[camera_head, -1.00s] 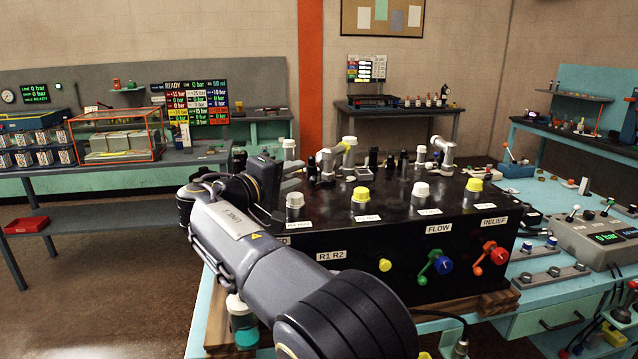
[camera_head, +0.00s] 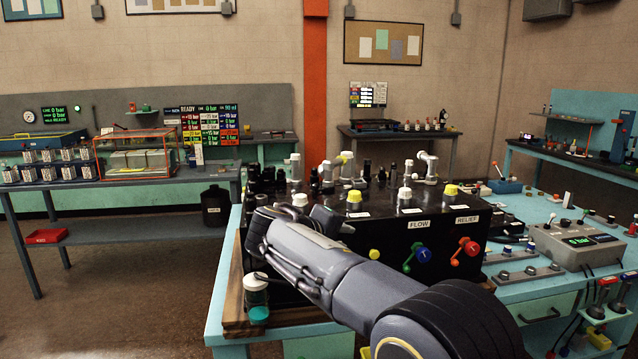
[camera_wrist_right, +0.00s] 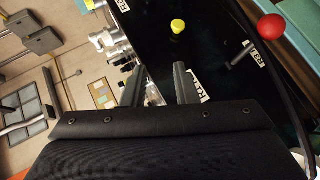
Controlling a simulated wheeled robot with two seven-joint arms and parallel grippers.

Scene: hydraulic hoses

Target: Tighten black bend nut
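The black manifold block (camera_head: 470,238) stands on the turquoise bench. Several black fittings (camera_head: 268,180) stand at its back left, and more black fittings (camera_head: 367,171) stand farther along its back. I cannot tell which one carries the black bend nut. Silver bend fittings (camera_head: 428,165) stand at the back right of the block. My right gripper (camera_head: 336,220) is above the block's front left part, with no fitting visibly held. In the right wrist view its two fingers (camera_wrist_right: 158,88) are apart with nothing between them. My left gripper is out of view.
Yellow-capped posts (camera_head: 354,197) and white-capped posts (camera_head: 405,194) rise from the block. A green lever with a blue knob (camera_head: 422,254) and a red lever (camera_head: 468,250) project from its front. A jar (camera_head: 257,298) stands at its left front corner.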

